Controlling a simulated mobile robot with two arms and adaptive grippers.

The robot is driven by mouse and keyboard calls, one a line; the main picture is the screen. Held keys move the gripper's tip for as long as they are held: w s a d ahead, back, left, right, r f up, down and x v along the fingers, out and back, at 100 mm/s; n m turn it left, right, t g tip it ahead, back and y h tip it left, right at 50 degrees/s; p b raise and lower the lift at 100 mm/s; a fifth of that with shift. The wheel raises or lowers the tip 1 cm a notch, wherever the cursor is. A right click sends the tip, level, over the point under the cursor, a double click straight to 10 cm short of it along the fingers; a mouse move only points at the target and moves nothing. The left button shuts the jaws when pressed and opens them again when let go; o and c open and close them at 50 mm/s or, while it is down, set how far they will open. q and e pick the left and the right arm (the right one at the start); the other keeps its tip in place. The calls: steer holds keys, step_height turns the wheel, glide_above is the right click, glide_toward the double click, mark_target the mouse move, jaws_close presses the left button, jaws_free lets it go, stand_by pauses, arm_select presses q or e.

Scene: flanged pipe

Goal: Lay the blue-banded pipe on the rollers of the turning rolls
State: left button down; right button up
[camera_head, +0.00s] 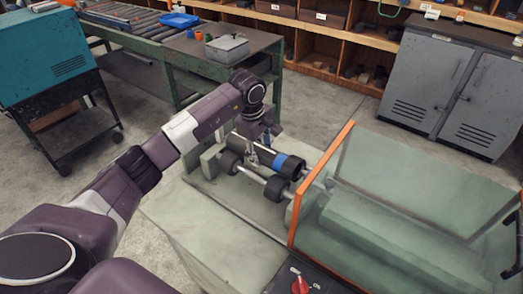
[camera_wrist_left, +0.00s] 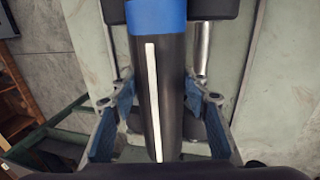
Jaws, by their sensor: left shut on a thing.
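The blue-banded pipe (camera_head: 279,161) is dark, with a blue band near its right end, and lies roughly level over the turning rolls. In the left wrist view the pipe (camera_wrist_left: 152,85) shows a white stripe along it, with the blue band at the top. My left gripper (camera_head: 252,156) is shut on the pipe, with one finger on each side. The black rollers (camera_head: 275,188) of the turning rolls show in front of the pipe, on a grey shaft. Whether the pipe touches them cannot be told. My right gripper is not in view.
A clear guard with an orange edge (camera_head: 318,187) stands close to the right of the pipe. The pale machine bed (camera_head: 205,220) is bare in front. A green workbench (camera_head: 170,62) with a grey box (camera_head: 227,48) is behind. A red knob (camera_head: 299,285) is at the front.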

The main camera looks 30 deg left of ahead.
mark_target(261, 148)
arm_select(q)
steer(key=shift+r, duration=0.1)
steer(key=c, duration=1.1)
jaws_free()
steer(key=shift+o, duration=0.7)
steer(key=shift+s, duration=0.1)
steer(key=o, duration=0.7)
steer(key=shift+p+v, duration=0.55)
steer(key=shift+v, duration=0.25)
steer(key=p+v, duration=0.2)
steer(key=v, duration=0.1)
steer(key=w+p+v, duration=0.1)
steer(key=v, duration=0.2)
steer(key=w+p+v, duration=0.1)
steer(key=p+v, duration=0.1)
steer(key=v, duration=0.2)
steer(key=shift+w+d+r+p, duration=0.25)
steer(key=shift+w+r+p, duration=0.05)
steer(key=shift+p, duration=0.05)
